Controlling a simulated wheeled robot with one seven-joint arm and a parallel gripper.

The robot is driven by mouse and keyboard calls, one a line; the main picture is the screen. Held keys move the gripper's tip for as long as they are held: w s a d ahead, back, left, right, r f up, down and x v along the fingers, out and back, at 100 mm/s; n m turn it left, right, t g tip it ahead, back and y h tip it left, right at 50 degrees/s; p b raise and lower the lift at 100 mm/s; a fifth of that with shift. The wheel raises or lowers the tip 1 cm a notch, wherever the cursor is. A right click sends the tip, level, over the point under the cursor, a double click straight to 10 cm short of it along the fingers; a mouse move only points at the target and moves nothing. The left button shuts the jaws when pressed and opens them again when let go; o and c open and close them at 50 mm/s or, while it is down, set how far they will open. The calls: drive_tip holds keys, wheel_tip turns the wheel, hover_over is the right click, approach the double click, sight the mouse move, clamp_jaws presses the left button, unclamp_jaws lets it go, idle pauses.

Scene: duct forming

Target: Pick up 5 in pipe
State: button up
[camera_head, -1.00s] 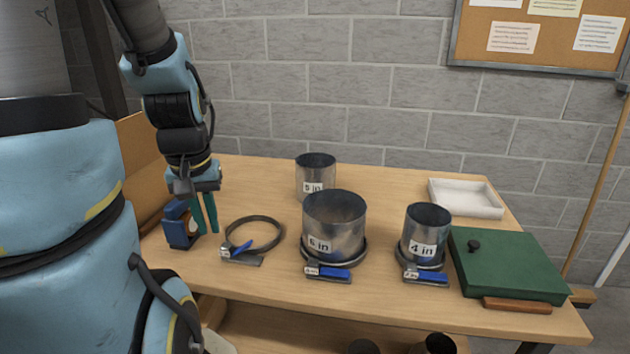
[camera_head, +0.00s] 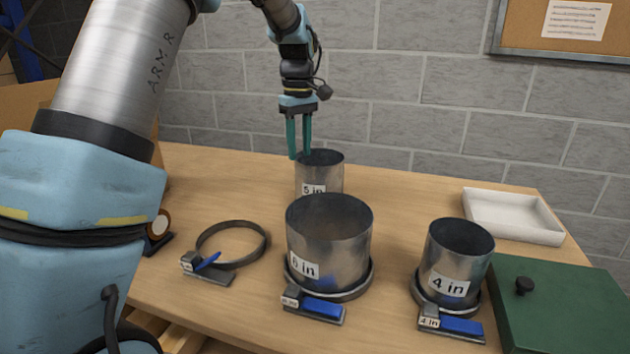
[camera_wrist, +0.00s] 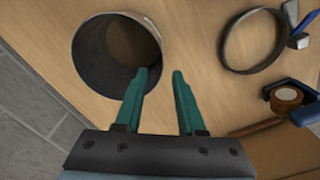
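The 5 in pipe (camera_head: 319,178) is a short grey metal cylinder with a white label, upright on the table behind the 6 in pipe. In the wrist view its open rim (camera_wrist: 84,78) shows at the upper left. Whether the fingertips are below the rim I cannot tell.
The 6 in pipe (camera_head: 329,232) and the 4 in pipe (camera_head: 457,255) stand in ring clamps at the front. An empty ring clamp (camera_head: 231,243) lies at left. A white tray (camera_head: 512,216) and a green box (camera_head: 560,300) are at right. A tape roll (camera_wrist: 287,96) shows in the wrist view.

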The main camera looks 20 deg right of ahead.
sight(301, 178)
wheel_tip(301, 178, down, 8)
drive_tip(key=shift+s+f+p, duration=0.15)
drive_tip(key=shift+f+p, duration=0.05)
drive_tip(key=shift+p, duration=0.9)
drive_tip(key=shift+c, duration=0.4)
clamp_jaws()
idle(0.3)
